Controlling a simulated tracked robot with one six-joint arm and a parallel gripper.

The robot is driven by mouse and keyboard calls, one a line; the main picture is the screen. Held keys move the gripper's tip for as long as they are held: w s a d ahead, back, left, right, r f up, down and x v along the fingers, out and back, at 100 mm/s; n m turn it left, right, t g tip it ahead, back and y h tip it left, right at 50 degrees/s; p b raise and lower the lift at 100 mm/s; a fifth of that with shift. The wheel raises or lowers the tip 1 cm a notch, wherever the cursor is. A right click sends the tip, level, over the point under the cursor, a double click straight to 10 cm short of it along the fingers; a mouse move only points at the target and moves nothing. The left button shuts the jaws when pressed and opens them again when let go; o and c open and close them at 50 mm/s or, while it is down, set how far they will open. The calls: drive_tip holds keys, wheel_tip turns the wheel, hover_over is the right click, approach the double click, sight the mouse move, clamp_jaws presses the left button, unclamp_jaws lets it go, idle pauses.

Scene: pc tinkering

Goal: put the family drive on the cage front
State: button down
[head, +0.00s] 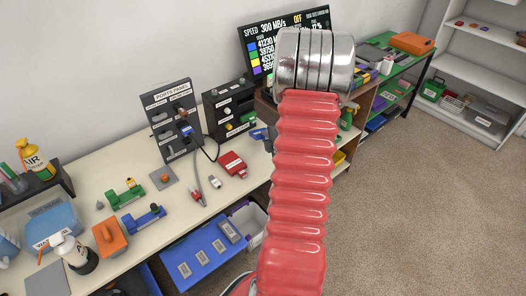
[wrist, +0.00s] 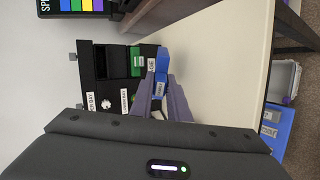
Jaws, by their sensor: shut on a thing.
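My gripper (wrist: 161,80) is shut on a blue drive (wrist: 162,60) with a small white label, too small to read for sure. In the wrist view the drive lies between the two grey-purple fingers and reaches beyond their tips, beside the right part of the black cage (wrist: 88,75). I cannot tell whether it touches the cage. A green drive (wrist: 137,62) sits in the cage, left of the blue one. In the head view the black cage (head: 228,103) stands at the back of the bench; my arm hides most of my gripper, and a blue piece (head: 260,134) shows beside the cage.
The ports panel (head: 172,112) with a plugged cable stands left of the cage. A red box (head: 232,163) and cable ends lie in front on the bench (head: 150,215). A monitor (head: 262,45) stands behind. A blue crate (head: 205,255) is below the bench edge.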

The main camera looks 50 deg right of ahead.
drive_tip(key=shift+f, duration=1.85)
drive_tip(key=c, duration=1.8)
unclamp_jaws()
drive_tip(key=shift+c, duration=0.2)
drive_tip(key=v, duration=0.8)
